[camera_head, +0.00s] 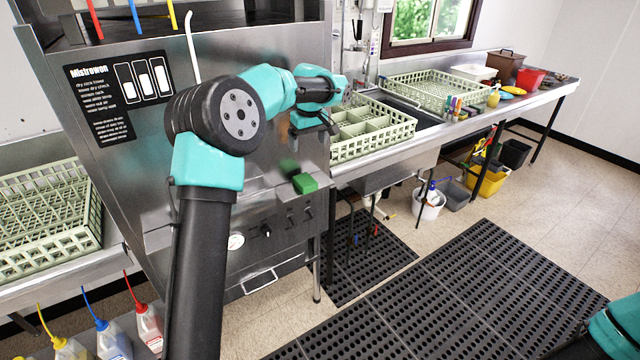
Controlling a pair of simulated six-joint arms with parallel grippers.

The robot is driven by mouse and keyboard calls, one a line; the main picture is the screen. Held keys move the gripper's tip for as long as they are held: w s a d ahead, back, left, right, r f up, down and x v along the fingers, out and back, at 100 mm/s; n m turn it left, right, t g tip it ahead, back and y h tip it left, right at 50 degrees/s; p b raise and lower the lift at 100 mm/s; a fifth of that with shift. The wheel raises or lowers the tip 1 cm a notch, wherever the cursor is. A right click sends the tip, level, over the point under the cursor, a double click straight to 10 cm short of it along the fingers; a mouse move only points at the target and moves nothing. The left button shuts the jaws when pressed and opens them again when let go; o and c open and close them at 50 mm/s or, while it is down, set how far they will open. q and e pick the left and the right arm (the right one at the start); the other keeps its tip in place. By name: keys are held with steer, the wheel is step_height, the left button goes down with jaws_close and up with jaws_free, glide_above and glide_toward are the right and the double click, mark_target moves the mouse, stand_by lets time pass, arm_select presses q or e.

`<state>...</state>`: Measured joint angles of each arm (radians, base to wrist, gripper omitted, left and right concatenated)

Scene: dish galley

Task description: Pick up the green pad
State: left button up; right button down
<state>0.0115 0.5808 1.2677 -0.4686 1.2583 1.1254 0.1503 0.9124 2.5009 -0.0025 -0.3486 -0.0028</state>
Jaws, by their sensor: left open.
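A small green block (305,183), which looks like the green pad, shows against the front of the steel machine, just above its control knobs. I cannot tell what holds it up there. My left gripper (312,132) is open and points down above the green block, apart from it, with nothing seen between its fingers. The left arm reaches up from the bottom and across the machine front. Part of my right arm shows at the lower right corner; its gripper is out of view.
The steel dish machine (150,190) stands close behind my left arm. A pale green divided rack (375,150) sits on the counter right of the gripper, with another rack (430,85) beyond. Another rack (45,220) is at the left. Bottles stand at lower left; buckets are under the counter.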

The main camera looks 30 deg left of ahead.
arm_select(q)
steer(key=shift+a+r, duration=0.2)
steer(key=shift+r, duration=0.4)
steer(key=shift+f, duration=0.1)
glide_above(305, 179)
steer(key=d, duration=0.1)
steer(key=f, duration=1.1)
steer(key=shift+s+f, duration=0.35)
steer(key=shift+s, duration=0.05)
steer(key=shift+f, duration=0.15)
steer(key=shift+w+a+f, duration=0.1)
steer(key=shift+a+f, duration=0.05)
steer(key=shift+f, duration=0.7)
steer(key=shift+w+a+f, duration=0.1)
steer(key=shift+a+f, duration=0.05)
steer(key=shift+f, duration=0.7)
steer(key=shift+w+a+f, duration=0.1)
steer(key=shift+a+f, duration=0.05)
steer(key=shift+f, duration=0.7)
steer(key=shift+c, duration=0.2)
